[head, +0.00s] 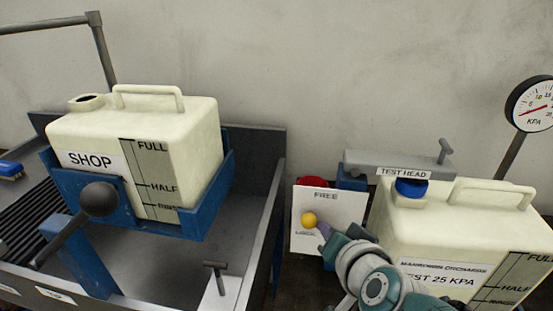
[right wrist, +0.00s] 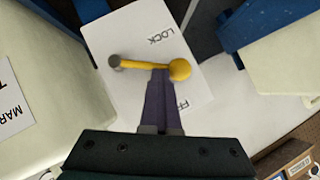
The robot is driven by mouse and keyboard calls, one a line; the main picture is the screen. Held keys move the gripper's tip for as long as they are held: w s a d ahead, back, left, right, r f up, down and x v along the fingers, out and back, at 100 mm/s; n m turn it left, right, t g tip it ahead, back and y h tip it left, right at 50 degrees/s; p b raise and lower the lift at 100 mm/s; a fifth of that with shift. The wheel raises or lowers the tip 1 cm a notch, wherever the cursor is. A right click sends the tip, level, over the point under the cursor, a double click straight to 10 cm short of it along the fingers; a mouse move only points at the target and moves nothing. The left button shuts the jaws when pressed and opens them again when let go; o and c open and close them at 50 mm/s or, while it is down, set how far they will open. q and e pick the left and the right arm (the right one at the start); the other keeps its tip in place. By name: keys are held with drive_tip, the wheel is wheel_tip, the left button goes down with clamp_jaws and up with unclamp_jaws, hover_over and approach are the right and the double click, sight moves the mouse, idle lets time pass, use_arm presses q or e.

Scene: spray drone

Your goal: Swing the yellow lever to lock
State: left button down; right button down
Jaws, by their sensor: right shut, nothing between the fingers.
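The yellow lever shows its ball knob (head: 308,220) in the head view, in front of a white panel (head: 345,207) marked FREE at the top. In the right wrist view the lever's yellow rod (right wrist: 140,65) runs from a grey pivot to the ball (right wrist: 180,70). The ball lies between the LOCK word and the partly covered FREE word on the panel (right wrist: 120,35). My right gripper (head: 325,230) is shut and empty, its fingertips (right wrist: 161,74) against or very near the rod beside the ball; contact is unclear. My left gripper is out of view.
A cream test tank (head: 430,225) stands right of the panel, under the grey TEST HEAD bar (head: 375,165). A pressure gauge (head: 532,105) is at far right. The SHOP tank (head: 190,130) sits in a blue cradle (head: 190,225) with a black-knobbed handle (head: 98,199) at left.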

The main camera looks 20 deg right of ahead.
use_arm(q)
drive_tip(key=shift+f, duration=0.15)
use_arm(e)
drive_tip(key=shift+w+a+f, duration=0.25)
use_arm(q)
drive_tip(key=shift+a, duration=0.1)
use_arm(e)
drive_tip(key=shift+w+a, duration=0.1)
idle(0.3)
